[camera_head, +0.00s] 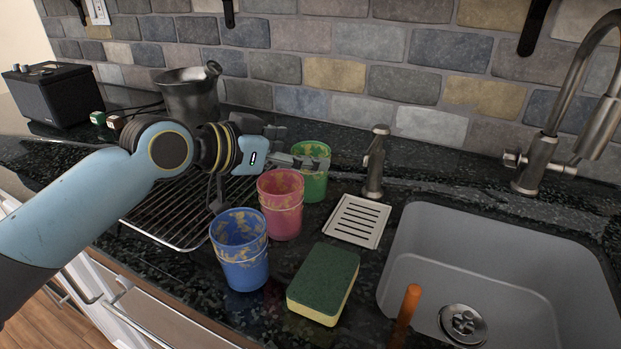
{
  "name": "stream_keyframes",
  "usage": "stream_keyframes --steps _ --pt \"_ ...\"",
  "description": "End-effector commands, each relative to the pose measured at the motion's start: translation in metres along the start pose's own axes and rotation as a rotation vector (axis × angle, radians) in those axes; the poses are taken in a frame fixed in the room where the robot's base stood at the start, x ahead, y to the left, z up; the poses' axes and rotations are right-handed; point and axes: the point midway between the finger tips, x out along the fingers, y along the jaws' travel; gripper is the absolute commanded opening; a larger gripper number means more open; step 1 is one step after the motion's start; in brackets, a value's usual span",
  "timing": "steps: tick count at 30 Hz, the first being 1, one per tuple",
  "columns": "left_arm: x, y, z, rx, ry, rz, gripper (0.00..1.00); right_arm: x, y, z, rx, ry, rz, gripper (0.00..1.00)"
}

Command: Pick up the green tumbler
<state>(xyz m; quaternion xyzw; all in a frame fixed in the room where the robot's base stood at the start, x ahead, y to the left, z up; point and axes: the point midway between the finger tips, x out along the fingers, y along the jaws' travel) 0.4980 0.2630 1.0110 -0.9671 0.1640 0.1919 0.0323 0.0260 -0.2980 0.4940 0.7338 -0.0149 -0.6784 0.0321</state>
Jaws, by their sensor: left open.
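The green tumbler (315,186) stands upright on the dark counter, behind and to the right of a pink tumbler (281,215). A blue tumbler (240,262) stands nearer the front. My left gripper (302,148) is open and reaches in from the left at the green tumbler's rim. One finger overlaps the rim in the picture. I cannot tell whether it touches. Part of the rim is hidden by that finger. My right gripper is not in view.
A sponge (323,285) lies in front of the tumblers. A slotted soap dish (357,220), a soap dispenser (374,163), the sink (500,260) and the faucet (540,165) are to the right. A wire rack (175,220) and a metal pitcher (192,95) are at left.

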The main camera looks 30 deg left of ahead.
Motion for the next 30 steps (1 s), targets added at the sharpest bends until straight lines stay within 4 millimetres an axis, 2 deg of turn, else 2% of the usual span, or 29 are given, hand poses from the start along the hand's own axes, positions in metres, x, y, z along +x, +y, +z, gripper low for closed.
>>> stream_keyframes --steps 3,6,14,30 --pt "0.020 0.002 -0.002 -0.005 0.002 -0.001 0.87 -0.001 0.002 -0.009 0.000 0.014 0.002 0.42" --pt "0.030 0.002 -0.001 -0.003 0.001 -0.001 0.87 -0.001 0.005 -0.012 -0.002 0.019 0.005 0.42" --pt "0.033 0.002 -0.001 0.000 0.000 -0.001 0.87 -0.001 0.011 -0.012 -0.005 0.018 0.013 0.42" --pt "0.033 0.002 -0.001 0.000 0.000 -0.001 0.18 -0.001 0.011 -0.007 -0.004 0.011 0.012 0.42"
